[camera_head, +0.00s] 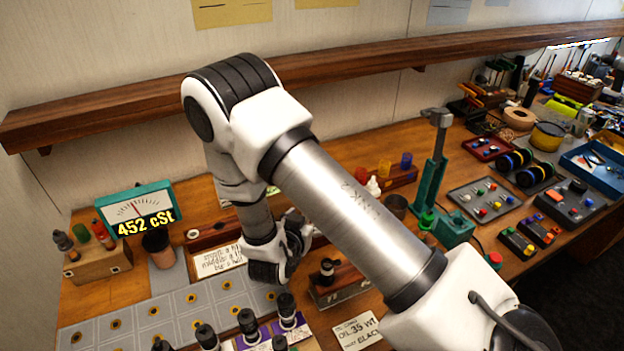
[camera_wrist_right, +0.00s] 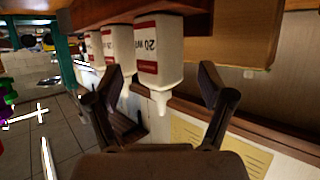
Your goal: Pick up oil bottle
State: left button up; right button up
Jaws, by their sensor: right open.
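In the right wrist view, several white oil bottles with red bands, marked "20 W", stand in a row and appear upside down. The nearest oil bottle (camera_wrist_right: 157,58) shows between and beyond the fingers of my right gripper (camera_wrist_right: 160,78), its nozzle pointing down in the picture. The fingers are spread, with nothing held; I cannot tell how far off the bottle is. Another oil bottle (camera_wrist_right: 117,44) is left of it. In the head view, my right gripper (camera_head: 283,255) is low over the bench, beside a written card (camera_head: 218,260). My arm hides much of the area behind it. My left gripper is not in view.
A viscosity meter (camera_head: 137,210) reads 452 cSt at the left. Several dark-capped bottles (camera_head: 249,322) stand at the front. A teal press (camera_head: 437,185) and button panels (camera_head: 482,200) are at the right.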

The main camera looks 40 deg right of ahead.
jog(key=x, duration=0.3)
jog(key=shift+d+f, duration=0.1)
jog(key=shift+f, duration=0.05)
jog(key=shift+c, duration=1.1)
jog(key=c, duration=1.1)
jog(key=shift+o, duration=0.2)
